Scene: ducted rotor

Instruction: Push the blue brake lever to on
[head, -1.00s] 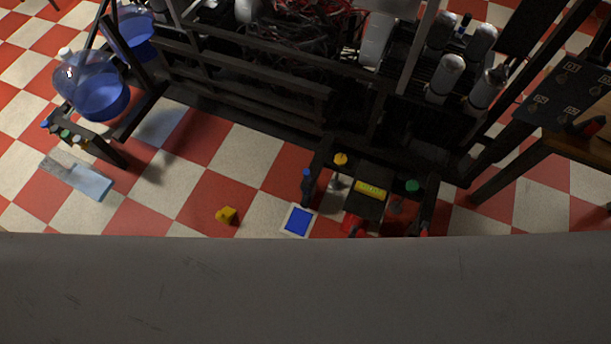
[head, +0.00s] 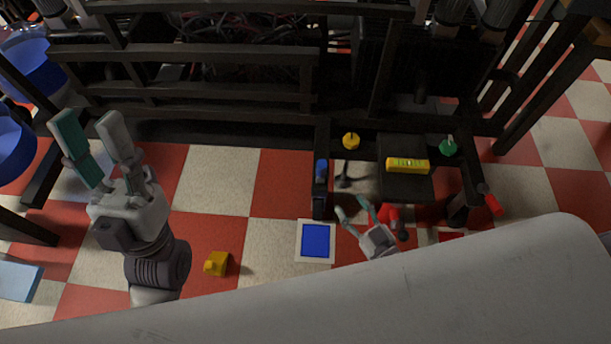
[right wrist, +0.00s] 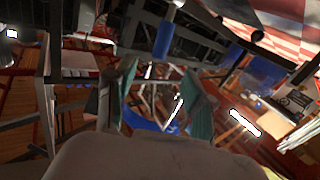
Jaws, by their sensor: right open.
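The blue brake lever (head: 321,168) is a short dark post with a blue top. It stands at the left end of the low black frame in the head view. A blue cylinder in the right wrist view (right wrist: 164,38), beyond the fingertips, looks like its handle. My right gripper (head: 351,207) is open and empty, to the right of the lever and a little nearer to me, apart from it. Its two fingers also show in the right wrist view (right wrist: 160,85). My left gripper (head: 82,118) is open and empty, raised at the far left of the head view.
A blue-and-white square (head: 318,241) and a yellow block (head: 216,263) lie on the checkered floor. Dark rails stand behind.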

